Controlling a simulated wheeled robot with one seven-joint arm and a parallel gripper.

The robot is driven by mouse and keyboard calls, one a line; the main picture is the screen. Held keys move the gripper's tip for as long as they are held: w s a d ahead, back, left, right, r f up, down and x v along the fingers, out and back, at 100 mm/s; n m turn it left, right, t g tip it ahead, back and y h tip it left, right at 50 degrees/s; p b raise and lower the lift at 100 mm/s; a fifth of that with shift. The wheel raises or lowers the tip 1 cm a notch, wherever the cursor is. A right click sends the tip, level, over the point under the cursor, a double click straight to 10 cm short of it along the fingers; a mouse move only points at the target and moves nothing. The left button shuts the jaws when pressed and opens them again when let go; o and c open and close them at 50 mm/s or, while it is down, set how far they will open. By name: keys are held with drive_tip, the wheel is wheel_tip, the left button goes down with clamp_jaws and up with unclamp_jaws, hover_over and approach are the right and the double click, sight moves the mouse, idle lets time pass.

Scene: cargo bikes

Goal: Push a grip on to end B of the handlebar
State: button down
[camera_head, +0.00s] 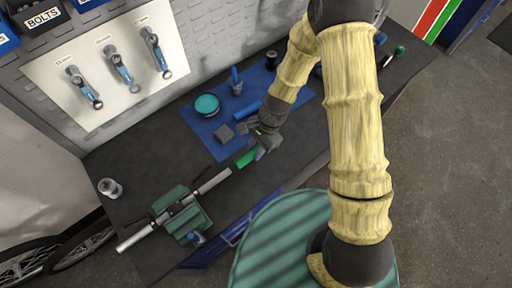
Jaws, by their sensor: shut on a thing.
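The silver handlebar (215,180) lies diagonally, clamped in a green vise (190,222) at the front left of the dark bench. One end points to the lower left and the other to the upper right; I cannot read which end is B. My gripper (259,153) is shut on a green grip (246,159), just beyond the upper-right end of the handlebar. The grip is roughly in line with the bar. Its near end is very close to the bar's end; I cannot tell whether they touch. My gripper hides the grip's far end.
Behind my gripper a blue mat (203,128) holds a teal round tin (206,105), a cup with a blue tool (237,86), grey blocks (223,133) and a blue cylinder (248,108). A small metal jar (110,188) stands at the left. Wrenches (118,68) hang on the wall.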

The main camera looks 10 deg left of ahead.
sight(228, 170)
drive_tip(key=shift+s+a, duration=1.35)
drive_tip(key=shift+s, duration=0.25)
idle(1.0)
drive_tip(key=shift+s+a, duration=0.35)
drive_tip(key=shift+s+a+b, duration=0.5)
drive_tip(key=shift+s+a, duration=1.3)
drive_tip(key=shift+s, duration=0.25)
idle(0.7)
drive_tip(key=shift+s+a, duration=0.35)
drive_tip(key=shift+s, duration=0.2)
drive_tip(key=shift+s+a+r, duration=0.1)
drive_tip(key=shift+s+a, duration=0.85)
drive_tip(key=shift+s, duration=0.25)
idle(0.6)
